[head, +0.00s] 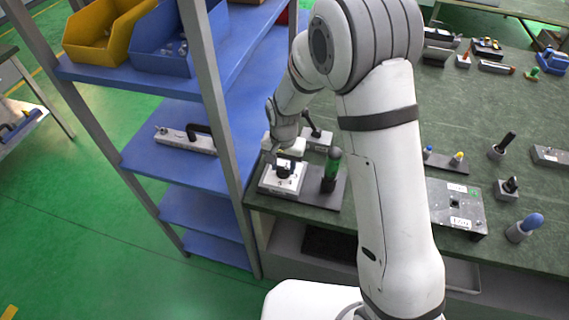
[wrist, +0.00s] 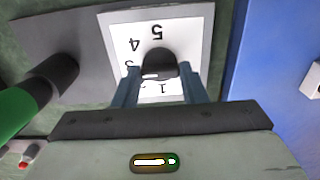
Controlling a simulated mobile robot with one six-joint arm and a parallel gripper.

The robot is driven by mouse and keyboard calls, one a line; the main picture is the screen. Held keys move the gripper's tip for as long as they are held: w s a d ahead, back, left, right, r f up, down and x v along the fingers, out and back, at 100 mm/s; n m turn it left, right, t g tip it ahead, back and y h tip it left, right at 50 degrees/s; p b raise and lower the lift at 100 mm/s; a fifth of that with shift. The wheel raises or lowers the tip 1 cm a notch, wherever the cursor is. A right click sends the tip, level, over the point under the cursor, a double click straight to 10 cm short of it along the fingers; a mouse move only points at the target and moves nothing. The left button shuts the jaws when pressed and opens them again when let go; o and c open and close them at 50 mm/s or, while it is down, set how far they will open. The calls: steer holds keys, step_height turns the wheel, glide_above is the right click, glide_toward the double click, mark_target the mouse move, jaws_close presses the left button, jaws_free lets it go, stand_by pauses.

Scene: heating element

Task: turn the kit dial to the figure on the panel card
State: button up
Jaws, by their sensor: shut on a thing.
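The kit dial is a black knob (wrist: 158,64) on a white plate (wrist: 185,28), at the table's left edge in the head view. In the wrist view the figures 5, 4 and 1 show upside down around the knob, and a 3 is partly covered. My gripper (wrist: 160,86) is shut on the knob, one finger on each side. A pale mark shows on the knob, but I cannot tell which figure it points to. My gripper also shows over the dial plate (head: 269,185) in the head view. I cannot pick out a readable panel card.
A green and black upright handle (head: 331,170) stands close beside the dial on the same grey base. A blue shelf rack (head: 225,90) stands just left of the table. Several small knobs and a grey labelled box (head: 455,205) lie on the green tabletop (head: 470,110) to the right.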

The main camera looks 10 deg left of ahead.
mark_target(283, 168)
steer(key=shift+n, duration=0.3)
steer(key=shift+c, duration=0.3)
steer(key=n+b, duration=0.3)
steer(key=shift+f, duration=0.15)
steer(key=n+b, duration=0.2)
steer(key=n, duration=0.3)
stand_by(0.4)
steer(key=o, duration=1)
steer(key=shift+r, duration=0.2)
step_height(283, 168, up, 8)
steer(key=shift+f+b, duration=0.15)
steer(key=shift+b, duration=0.25)
